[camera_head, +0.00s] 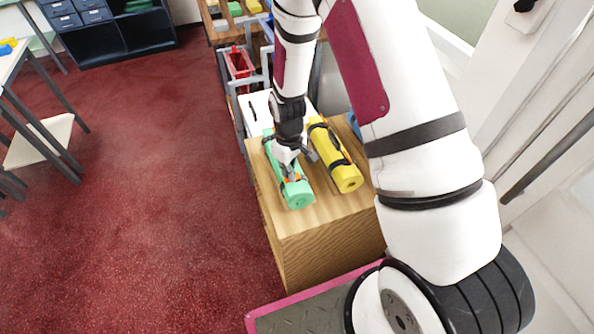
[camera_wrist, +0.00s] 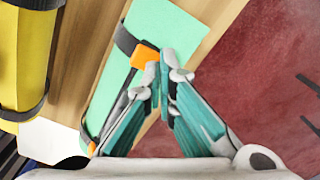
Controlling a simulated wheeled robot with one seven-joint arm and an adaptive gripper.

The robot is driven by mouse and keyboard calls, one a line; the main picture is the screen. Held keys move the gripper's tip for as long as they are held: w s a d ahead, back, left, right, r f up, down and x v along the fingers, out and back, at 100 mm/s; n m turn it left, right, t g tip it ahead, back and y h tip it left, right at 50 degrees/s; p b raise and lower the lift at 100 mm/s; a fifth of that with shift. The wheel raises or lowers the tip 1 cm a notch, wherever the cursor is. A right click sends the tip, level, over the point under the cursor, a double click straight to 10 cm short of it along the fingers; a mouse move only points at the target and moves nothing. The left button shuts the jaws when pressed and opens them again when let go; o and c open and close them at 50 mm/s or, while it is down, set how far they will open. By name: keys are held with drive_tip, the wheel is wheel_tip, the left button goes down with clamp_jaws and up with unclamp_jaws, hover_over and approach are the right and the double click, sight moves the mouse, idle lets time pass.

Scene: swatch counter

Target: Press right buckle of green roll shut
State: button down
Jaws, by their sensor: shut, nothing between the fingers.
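The green roll (camera_head: 299,196) lies on the wooden counter, its near end facing my body; it also shows in the wrist view (camera_wrist: 170,28). Dark straps go around it. One orange buckle (camera_wrist: 145,55) sits on a strap in the wrist view, and a second orange piece (camera_wrist: 92,147) shows lower down, partly hidden. My gripper (camera_head: 287,174) is over the green roll, pointing down. In the wrist view its fingertips (camera_wrist: 163,72) are together and empty, right beside the upper buckle. I cannot tell whether they touch it or whether the buckle is closed.
A yellow roll (camera_head: 346,179) with dark straps lies to the right of the green roll in the head view. The counter (camera_head: 285,222) has bare wood in front. A red bin (camera_head: 238,64) stands farther back. Red carpet (camera_head: 150,200) is open to the left.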

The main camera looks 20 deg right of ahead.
drive_tip(key=shift+r, duration=0.1)
wheel_tip(320, 180, up, 8)
drive_tip(key=p, duration=0.2)
idle(0.7)
idle(0.5)
drive_tip(key=s+d+r+m+t, duration=0.1)
drive_tip(key=s+r, duration=0.2)
drive_tip(key=r, duration=0.8)
drive_tip(key=s+r+m+t, duration=0.2)
drive_tip(key=r, duration=0.9)
drive_tip(key=s+r+m+t, duration=0.1)
drive_tip(key=s+r, duration=0.4)
drive_tip(key=s, duration=0.3)
drive_tip(key=s+d+r+m+t+b, duration=0.1)
drive_tip(key=s+r+m, duration=0.1)
drive_tip(key=s+r, duration=0.3)
drive_tip(key=s, duration=0.3)
drive_tip(key=shift+s+r+t, duration=0.25)
drive_tip(key=shift+s+t, duration=0.05)
drive_tip(key=shift+d, duration=0.1)
